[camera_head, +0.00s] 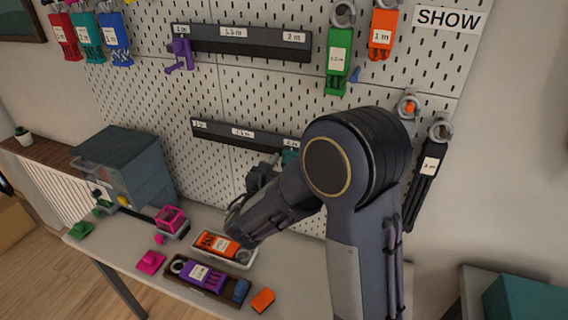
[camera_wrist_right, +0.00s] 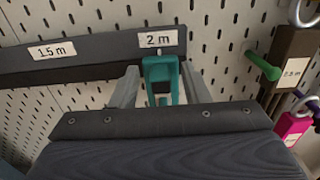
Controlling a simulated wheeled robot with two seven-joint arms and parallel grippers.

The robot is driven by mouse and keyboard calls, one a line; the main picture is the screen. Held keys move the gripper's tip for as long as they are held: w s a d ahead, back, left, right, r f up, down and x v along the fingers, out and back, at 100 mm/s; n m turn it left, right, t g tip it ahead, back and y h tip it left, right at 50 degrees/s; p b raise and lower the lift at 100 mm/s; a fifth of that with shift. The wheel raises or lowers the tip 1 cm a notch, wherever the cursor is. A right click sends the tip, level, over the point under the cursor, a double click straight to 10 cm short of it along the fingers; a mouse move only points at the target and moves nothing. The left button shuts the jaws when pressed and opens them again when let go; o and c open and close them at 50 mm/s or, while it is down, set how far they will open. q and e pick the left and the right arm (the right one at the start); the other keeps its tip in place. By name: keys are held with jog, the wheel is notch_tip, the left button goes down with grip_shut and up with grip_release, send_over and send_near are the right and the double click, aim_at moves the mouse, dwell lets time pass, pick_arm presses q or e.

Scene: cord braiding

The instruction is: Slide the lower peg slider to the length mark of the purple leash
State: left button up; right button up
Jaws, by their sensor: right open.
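The lower peg slider is teal (camera_wrist_right: 160,80) and sits at the 2 m mark (camera_wrist_right: 158,39) of the lower dark rail (camera_head: 225,134). In the head view only a bit of it (camera_head: 290,156) shows beside my arm. My right gripper (camera_wrist_right: 160,88) is open, with one finger on each side of the slider; whether they touch it I cannot tell. The purple leash (camera_head: 208,277) lies in a dark tray (camera_head: 222,297) on the table; its label is too small to read. My left gripper is not in view.
The upper rail (camera_head: 250,43) has a purple slider (camera_head: 180,52) at its left end. Orange (camera_head: 381,35), green (camera_head: 338,62) and black (camera_head: 425,180) leashes hang on the pegboard at right. A white tray (camera_head: 240,264) holds an orange leash (camera_head: 215,243).

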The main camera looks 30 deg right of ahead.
jog(key=shift+c, duration=0.4)
